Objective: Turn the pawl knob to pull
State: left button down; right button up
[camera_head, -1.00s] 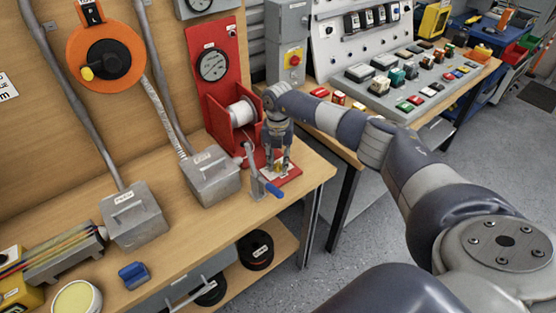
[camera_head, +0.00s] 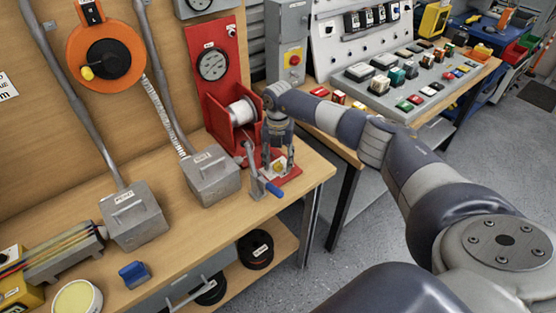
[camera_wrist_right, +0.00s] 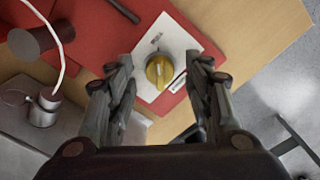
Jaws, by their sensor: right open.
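The pawl knob (camera_head: 279,168) is a small yellow knob on a white plate at the front of the red winch base. It also shows in the right wrist view (camera_wrist_right: 160,70), with a ridge across its top. My right gripper (camera_head: 278,160) points down at the knob, its fingers apart. In the right wrist view the open fingers (camera_wrist_right: 160,76) stand on either side of the knob, with a gap to each and nothing between them touching it. The lettering on the plate is too small to read. My left gripper is not in view.
A grey box (camera_head: 212,177) stands to the left. The bench edge lies close on the right.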

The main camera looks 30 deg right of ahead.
aim_at(278, 163)
notch_tip(278, 163, up, 12)
dwell(0.4)
dwell(0.5)
